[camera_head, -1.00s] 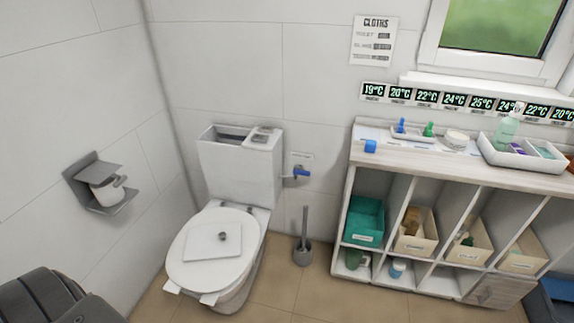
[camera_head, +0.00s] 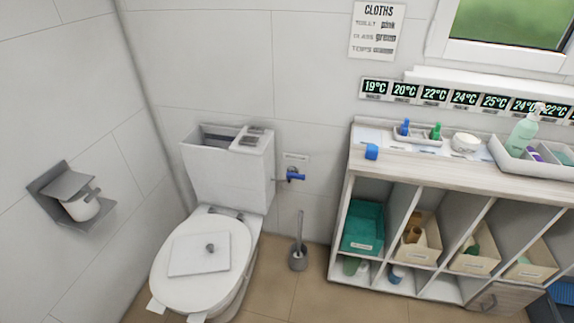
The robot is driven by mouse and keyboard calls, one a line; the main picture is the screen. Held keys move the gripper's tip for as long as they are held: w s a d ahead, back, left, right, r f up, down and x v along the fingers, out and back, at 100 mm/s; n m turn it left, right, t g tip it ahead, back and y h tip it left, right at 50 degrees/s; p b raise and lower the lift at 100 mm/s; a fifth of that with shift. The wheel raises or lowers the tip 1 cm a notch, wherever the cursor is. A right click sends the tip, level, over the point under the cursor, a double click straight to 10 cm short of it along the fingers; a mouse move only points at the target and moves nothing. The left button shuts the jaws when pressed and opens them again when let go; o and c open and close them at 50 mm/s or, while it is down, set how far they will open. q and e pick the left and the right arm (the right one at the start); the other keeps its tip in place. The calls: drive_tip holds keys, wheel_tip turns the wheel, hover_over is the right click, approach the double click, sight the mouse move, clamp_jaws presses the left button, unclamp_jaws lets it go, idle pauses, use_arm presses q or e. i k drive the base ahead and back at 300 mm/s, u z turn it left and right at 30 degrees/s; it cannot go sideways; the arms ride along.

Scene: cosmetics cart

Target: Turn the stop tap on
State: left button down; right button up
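The stop tap (camera_head: 294,176) is on the back wall, just right of the toilet cistern. It has a blue lever that points to the right, roughly level. A small label (camera_head: 295,157) is on the wall above it. The toilet cistern (camera_head: 228,170) stands with its top partly open and something grey on its right part. Neither of my grippers is in view.
The toilet (camera_head: 203,262) has its lid shut with a flat white piece on it. A toilet brush (camera_head: 298,257) stands on the floor below the tap. A shelf unit (camera_head: 342,215) with bins stands to the right. A paper holder (camera_head: 72,197) is on the left wall. Floor between toilet and shelf is mostly clear.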

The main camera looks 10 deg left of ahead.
sight(289, 175)
drive_tip(key=z, duration=0.3)
drive_tip(key=i, duration=0.4)
drive_tip(key=z, duration=0.5)
